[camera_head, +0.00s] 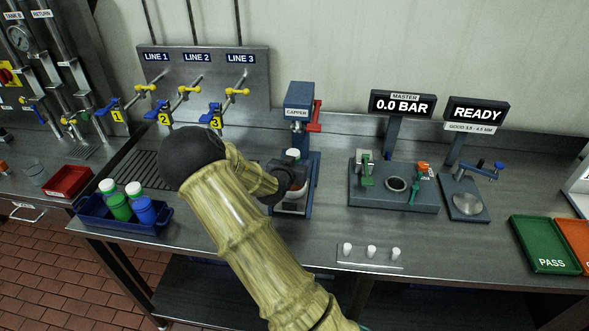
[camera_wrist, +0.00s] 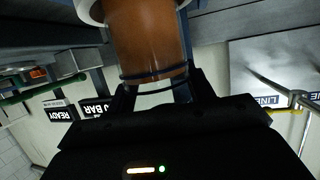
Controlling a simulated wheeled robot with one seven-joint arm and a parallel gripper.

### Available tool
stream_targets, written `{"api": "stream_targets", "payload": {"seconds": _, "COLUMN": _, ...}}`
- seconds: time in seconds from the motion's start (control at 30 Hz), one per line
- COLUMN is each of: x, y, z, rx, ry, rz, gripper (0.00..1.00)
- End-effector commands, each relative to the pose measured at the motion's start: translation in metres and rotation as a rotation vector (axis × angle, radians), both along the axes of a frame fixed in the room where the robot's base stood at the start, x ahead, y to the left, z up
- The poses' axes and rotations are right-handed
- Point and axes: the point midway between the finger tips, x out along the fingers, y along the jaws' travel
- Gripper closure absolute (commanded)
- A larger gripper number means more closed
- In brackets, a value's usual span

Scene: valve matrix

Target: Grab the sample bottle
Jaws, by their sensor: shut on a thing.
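The sample bottle, an amber-brown cylinder (camera_wrist: 148,42), fills the upper middle of the wrist view. My gripper (camera_wrist: 165,92) is shut around it, with one dark finger on each side. Part of a white rim or ring shows at the top edge of that view. In the head view my gripper (camera_head: 284,180) is at the blue capper (camera_head: 300,100), in front of its lower part. The bottle is mostly hidden there by my arm and gripper. A white and green piece shows just above the gripper.
A blue crate (camera_head: 91,216) with green and blue bottles stands at the left. A pressure station (camera_head: 420,203) and a gauge stand (camera_head: 466,205) are right of the capper. Several small white caps (camera_head: 371,251) sit on a strip in front. A green PASS tray (camera_head: 545,245) lies far right.

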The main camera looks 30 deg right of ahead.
Motion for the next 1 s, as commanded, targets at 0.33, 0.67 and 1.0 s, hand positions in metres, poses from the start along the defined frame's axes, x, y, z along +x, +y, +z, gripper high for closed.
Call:
{"api": "stream_targets", "payload": {"seconds": 0.33, "x": 0.0, "y": 0.0, "z": 0.025, "rx": -0.001, "ry": -0.002, "rz": 0.0, "gripper": 0.76}}
{"api": "stream_targets", "payload": {"seconds": 0.67, "x": -0.011, "y": 0.012, "z": 0.035, "rx": 0.001, "ry": 0.001, "rz": 0.0, "gripper": 0.76}}
{"api": "stream_targets", "payload": {"seconds": 1.0, "x": -0.053, "y": 0.056, "z": 0.036, "rx": 0.001, "ry": 0.002, "rz": 0.004, "gripper": 0.76}}
